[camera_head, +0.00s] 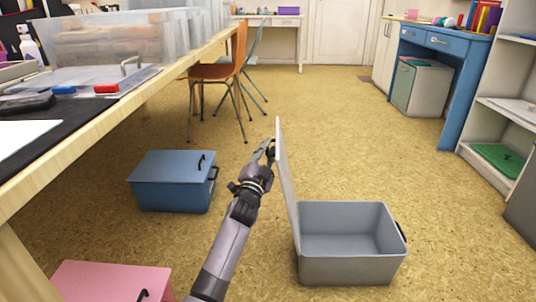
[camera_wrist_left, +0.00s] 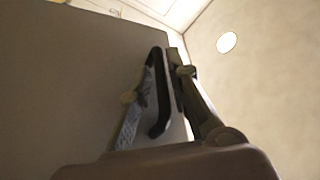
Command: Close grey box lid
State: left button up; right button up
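The grey box (camera_head: 352,262) stands open on the floor at the lower right, empty inside. Its grey lid (camera_head: 287,180) is hinged on the box's left side and stands nearly upright, tilted slightly left. My left gripper (camera_head: 268,147) is at the upper outer face of the lid. In the left wrist view the lid (camera_wrist_left: 70,85) fills the left and middle, with its black handle (camera_wrist_left: 163,95) in front of my left gripper (camera_wrist_left: 166,68). The fingers are apart, one on each side of the handle, with narrow gaps visible. My right gripper is not in view.
A blue box (camera_head: 172,182) with its lid shut stands left of my left arm, and a pink box (camera_head: 110,283) sits at the lower left. A long table (camera_head: 150,85) runs along the left. Open floor lies beyond the grey box; shelves (camera_head: 487,175) stand at right.

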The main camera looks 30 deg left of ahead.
pick_arm(q)
jog(key=shift+w+a+r, duration=0.15)
jog(key=shift+w, duration=0.2)
grip_shut()
dwell(0.6)
